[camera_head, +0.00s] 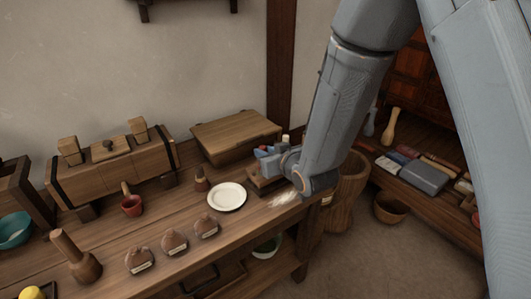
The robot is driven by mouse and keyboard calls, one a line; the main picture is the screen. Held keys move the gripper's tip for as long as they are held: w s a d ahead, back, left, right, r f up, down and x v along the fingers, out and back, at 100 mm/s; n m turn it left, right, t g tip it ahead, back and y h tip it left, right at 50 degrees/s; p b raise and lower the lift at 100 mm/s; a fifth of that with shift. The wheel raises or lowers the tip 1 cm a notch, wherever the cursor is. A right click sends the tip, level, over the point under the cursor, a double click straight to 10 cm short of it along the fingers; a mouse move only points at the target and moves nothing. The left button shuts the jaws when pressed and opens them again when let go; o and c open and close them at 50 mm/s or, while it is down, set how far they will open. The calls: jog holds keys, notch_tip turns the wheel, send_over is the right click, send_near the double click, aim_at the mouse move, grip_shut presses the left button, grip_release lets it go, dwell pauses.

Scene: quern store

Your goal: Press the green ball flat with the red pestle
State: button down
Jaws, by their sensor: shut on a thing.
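My gripper (266,156) is at the far right end of the bench, low over a small wooden block or board (262,185). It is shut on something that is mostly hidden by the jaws.
A white plate (227,197) lies left of my gripper. A wooden box (235,135) stands behind. White powder (284,199) lies near the bench's right end.

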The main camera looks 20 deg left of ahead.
jog(key=shift+r, duration=0.1)
notch_tip(320, 180, up, 7)
jog(key=p, duration=0.5)
jog(key=shift+r, duration=0.2)
dwell(0.5)
